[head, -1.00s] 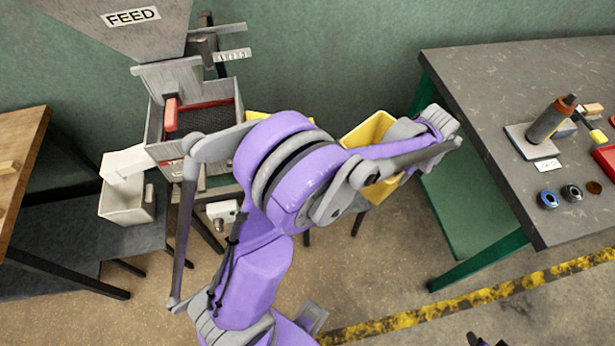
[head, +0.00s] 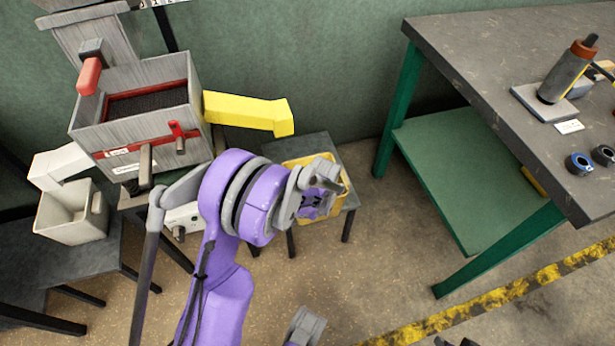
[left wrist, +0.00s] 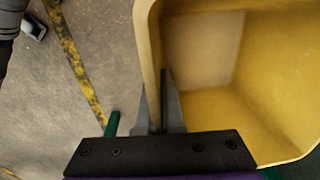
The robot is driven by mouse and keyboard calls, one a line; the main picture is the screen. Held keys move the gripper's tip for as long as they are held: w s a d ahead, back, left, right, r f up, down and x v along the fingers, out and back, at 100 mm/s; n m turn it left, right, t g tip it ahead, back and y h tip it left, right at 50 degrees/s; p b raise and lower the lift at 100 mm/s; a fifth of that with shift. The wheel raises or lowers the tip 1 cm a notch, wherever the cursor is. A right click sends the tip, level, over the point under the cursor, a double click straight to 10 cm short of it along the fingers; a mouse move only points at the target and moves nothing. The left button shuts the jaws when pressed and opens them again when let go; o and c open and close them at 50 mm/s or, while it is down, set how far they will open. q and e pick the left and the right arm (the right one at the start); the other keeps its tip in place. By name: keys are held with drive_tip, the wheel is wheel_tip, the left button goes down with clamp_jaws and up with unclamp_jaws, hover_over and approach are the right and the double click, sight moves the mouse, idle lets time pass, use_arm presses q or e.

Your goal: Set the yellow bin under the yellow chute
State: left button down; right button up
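The yellow bin (head: 346,192) is at the small dark stand, right of the feed machine, partly hidden by my arm and gripper. The yellow chute (head: 245,110) slopes right from the machine; its mouth is above and slightly left of the bin in the head view. My left gripper (head: 322,196) is over the bin. In the left wrist view its fingers (left wrist: 160,112) straddle the wall of the bin (left wrist: 225,110), which looks empty, and appear shut on it. I cannot tell whether the bin touches the stand. A dark tip at the bottom edge may be my right gripper (head: 455,342).
The small dark stand (head: 300,146) is under the bin area. A white chute (head: 58,167) and white bin (head: 72,218) are left of the machine. A grey-topped workbench (head: 480,60) with a green lower shelf (head: 455,170) stands right. Floor between is clear.

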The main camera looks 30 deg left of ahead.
use_arm(q)
drive_tip(key=w+a+f+b, duration=0.3)
drive_tip(key=w+a, duration=0.7)
drive_tip(key=a, duration=0.2)
drive_tip(key=shift+w+a+f, duration=0.15)
drive_tip(key=shift+w, duration=0.1)
drive_tip(key=shift+f, duration=0.15)
drive_tip(key=c, duration=1.4)
unclamp_jaws()
drive_tip(key=o, duration=0.3)
drive_tip(key=shift+o, duration=0.2)
